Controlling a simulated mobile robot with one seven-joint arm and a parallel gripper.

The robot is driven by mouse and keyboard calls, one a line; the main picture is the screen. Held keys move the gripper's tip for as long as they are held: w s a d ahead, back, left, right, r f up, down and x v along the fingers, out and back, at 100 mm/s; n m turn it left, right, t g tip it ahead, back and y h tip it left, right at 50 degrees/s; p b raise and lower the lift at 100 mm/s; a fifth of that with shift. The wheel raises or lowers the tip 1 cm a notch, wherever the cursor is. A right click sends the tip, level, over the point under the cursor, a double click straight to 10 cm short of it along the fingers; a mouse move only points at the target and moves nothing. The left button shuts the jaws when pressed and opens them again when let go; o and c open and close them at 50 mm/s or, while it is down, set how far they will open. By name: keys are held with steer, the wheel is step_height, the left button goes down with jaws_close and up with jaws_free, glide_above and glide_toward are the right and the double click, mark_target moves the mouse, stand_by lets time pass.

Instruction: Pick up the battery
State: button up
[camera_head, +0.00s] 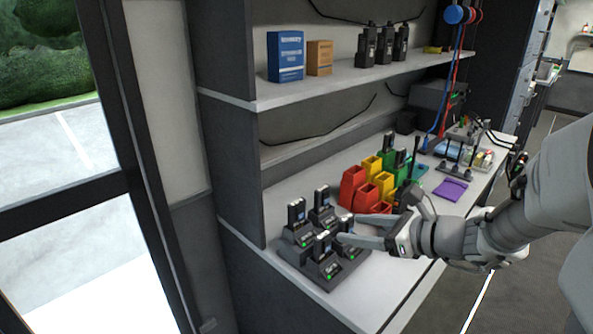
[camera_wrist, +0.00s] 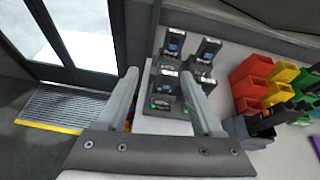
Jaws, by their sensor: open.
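A dark multi-slot charger (camera_head: 330,278) stands on the near end of the bench, with green lights along its front. Several black upright battery-like units sit in its slots, one of them at the back left (camera_head: 296,212). I cannot tell which one the task means. The wrist view shows the charger (camera_wrist: 160,106) with one unit (camera_wrist: 169,78) between and beyond my fingertips. My gripper (camera_head: 350,228) is open and empty, reaching in from the right over the charger. It also shows in the wrist view (camera_wrist: 158,75). Its fingers partly cover the charger's right side.
Red, yellow and green bins (camera_head: 367,185) stand just behind and right of the charger. A shelf (camera_head: 340,82) above holds a blue box (camera_head: 286,56), an orange box (camera_head: 319,57) and black radios (camera_head: 366,46). A purple item (camera_head: 450,189) lies farther along the bench.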

steer(key=w+f+m, duration=0.1)
steer(key=w+m, duration=0.1)
steer(key=b, duration=0.3)
glide_toward(301, 211)
steer(key=a+f, duration=0.2)
steer(key=shift+w+a+f+t, duration=0.1)
steer(key=shift+w+f+t, duration=0.25)
steer(key=shift+w+t, duration=0.05)
steer(key=x, duration=0.5)
steer(key=shift+w+f, duration=0.1)
steer(key=shift+w, duration=0.2)
jaws_close()
steer(key=shift+r, duration=0.75)
steer(key=r, duration=0.1)
steer(key=r+p, duration=0.1)
steer(key=shift+d+r, duration=0.25)
steer(key=shift+r, duration=0.15)
steer(key=s+d+r+p, duration=0.2)
steer(key=s+d+r, duration=0.2)
steer(key=d+r, duration=0.3)
steer(key=d, duration=0.4)
steer(key=shift+p, duration=0.4)
